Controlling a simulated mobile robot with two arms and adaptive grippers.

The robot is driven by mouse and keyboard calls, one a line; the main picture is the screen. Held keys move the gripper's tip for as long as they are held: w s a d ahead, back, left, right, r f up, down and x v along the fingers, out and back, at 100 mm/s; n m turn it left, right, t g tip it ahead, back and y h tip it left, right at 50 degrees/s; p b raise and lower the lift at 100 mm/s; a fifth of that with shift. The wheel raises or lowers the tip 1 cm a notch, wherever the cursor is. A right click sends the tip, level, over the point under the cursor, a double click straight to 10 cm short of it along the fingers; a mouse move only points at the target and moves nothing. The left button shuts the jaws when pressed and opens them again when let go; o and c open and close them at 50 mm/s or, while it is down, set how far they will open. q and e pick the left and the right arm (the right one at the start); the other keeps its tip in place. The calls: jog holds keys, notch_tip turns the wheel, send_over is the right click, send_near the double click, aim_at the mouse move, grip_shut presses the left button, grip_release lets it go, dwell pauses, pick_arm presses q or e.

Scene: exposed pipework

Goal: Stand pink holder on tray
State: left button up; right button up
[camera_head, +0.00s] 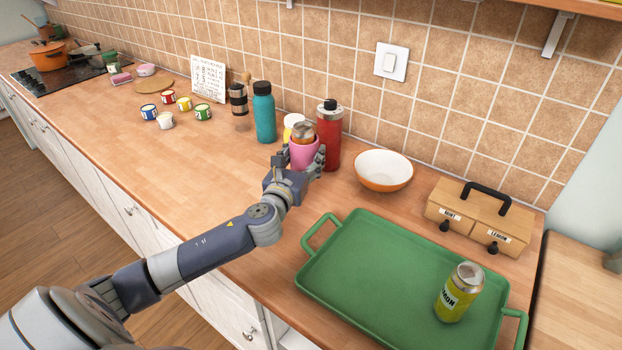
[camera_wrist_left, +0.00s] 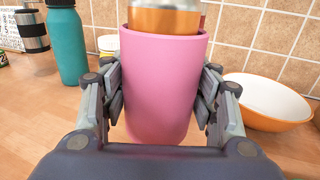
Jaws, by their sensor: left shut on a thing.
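The pink holder (camera_head: 303,153) is upright with an orange can (camera_head: 303,132) inside it, on or just above the counter in front of the red bottle. My left gripper (camera_head: 304,160) is shut on the pink holder, one finger on each side. My right gripper is not in view.
A red bottle (camera_head: 329,135) stands close behind the holder, and a teal bottle (camera_head: 264,113) to its left. A white and orange bowl (camera_head: 384,170) is to its right. A wooden drawer box (camera_head: 478,218) stands behind the tray. The tray's left and middle are clear.

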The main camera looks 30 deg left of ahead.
aim_at(304, 170)
pick_arm(q)
jog(key=shift+s+f, duration=0.1)
jog(key=shift+f, duration=0.75)
notch_tip(304, 170, down, 3)
jog(key=shift+r+b, duration=0.15)
jog(key=shift+b, duration=0.25)
jog(key=shift+f, duration=0.7)
jog(key=o, duration=1)
jog(key=shift+c, duration=0.2)
jog(key=shift+o, duration=0.5)
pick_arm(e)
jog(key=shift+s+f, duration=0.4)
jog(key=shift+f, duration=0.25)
